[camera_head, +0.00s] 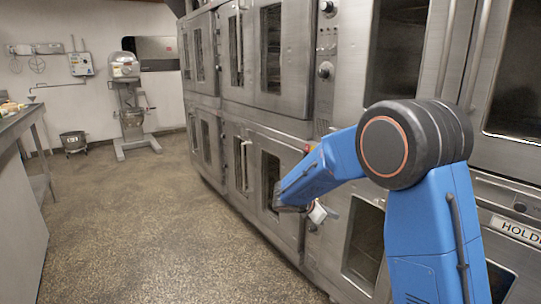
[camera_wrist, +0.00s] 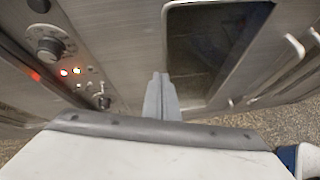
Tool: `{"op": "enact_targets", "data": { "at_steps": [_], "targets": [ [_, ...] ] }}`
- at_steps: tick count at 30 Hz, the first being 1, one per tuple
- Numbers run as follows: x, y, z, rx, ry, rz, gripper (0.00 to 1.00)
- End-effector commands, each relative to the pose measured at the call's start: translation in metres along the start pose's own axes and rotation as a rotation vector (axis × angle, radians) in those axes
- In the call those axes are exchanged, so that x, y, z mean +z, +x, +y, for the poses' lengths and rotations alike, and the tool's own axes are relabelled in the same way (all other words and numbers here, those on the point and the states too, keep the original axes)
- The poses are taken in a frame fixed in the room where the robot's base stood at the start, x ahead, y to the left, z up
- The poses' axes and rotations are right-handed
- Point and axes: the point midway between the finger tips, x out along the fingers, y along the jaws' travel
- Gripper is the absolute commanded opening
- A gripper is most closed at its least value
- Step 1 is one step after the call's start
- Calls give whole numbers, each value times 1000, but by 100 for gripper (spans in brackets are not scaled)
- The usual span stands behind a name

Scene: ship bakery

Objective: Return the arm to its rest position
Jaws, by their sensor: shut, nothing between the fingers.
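My gripper (camera_wrist: 160,77) is in the middle of the wrist view, its two grey fingers pressed together with nothing between them. It points at a steel oven front, close to a control panel (camera_wrist: 75,72) with knobs and small lit lamps on the left and a dark door window (camera_wrist: 215,48) on the right. I cannot tell whether the fingertips touch the oven. In the head view, my blue arm (camera_head: 425,215) rises at the right, bends at a large dark joint, and reaches left and down to the oven row. The fingers are not clear there.
Steel ovens (camera_head: 270,118) with doors and handles line the right side, close behind my arm. A steel counter (camera_head: 22,120) stands at the left edge. A mixer (camera_head: 127,95) and a metal bowl (camera_head: 73,141) stand at the back. The floor (camera_head: 165,225) between is clear.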

Motion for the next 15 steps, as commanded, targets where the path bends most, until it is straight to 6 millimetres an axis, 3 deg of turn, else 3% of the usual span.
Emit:
{"op": "enact_targets", "data": {
  "at_steps": [7, 15],
  "targets": [
    [47, -17, -65, -81, 242, 86, 0],
    [82, -41, -144, -181, 540, 192, 0]
  ]
}}
